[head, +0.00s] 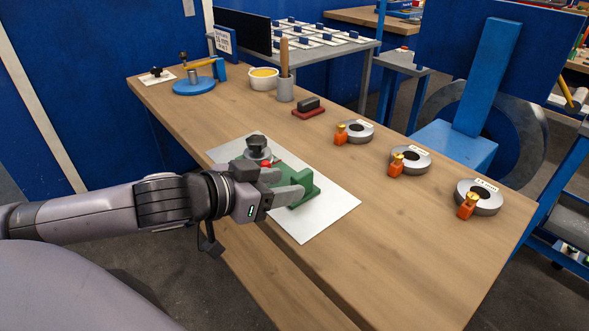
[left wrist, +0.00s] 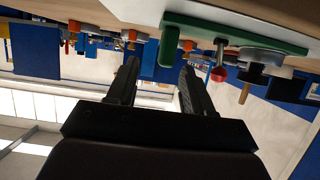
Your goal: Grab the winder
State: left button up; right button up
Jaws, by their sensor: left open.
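The winder appears to be the green device (head: 306,184) on a white sheet (head: 325,217) near the table's front edge. It has a green base, a grey disc with a black knob (head: 257,142) and a red ball. In the left wrist view, which is upside down, the green base (left wrist: 235,36) and red ball (left wrist: 218,74) show at the top. My left gripper (head: 290,184) is open, level and in front of the green device, hiding part of it. My right gripper is not in view.
Several grey rings with orange clamps, one ring here (head: 410,159), lie along the table's right side. A red-and-black block (head: 308,108), a grey cup (head: 286,92), a white bowl (head: 263,79) and a blue round stand (head: 194,86) are farther back. The near right tabletop is clear.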

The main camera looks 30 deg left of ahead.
aim_at(293, 182)
pick_arm(q)
jog(key=shift+a+f+x, duration=0.1)
jog(key=shift+a+x, duration=0.05)
jog(key=shift+x, duration=1)
jog(key=shift+a+f+x, duration=0.1)
jog(key=shift+a+x, duration=0.05)
jog(key=shift+x, duration=1)
jog(key=shift+a+f+x, duration=0.1)
jog(key=shift+a+x, duration=0.05)
jog(key=shift+x, duration=1)
grip_shut()
jog(key=shift+w+r, duration=0.1)
jog(key=shift+r, duration=0.05)
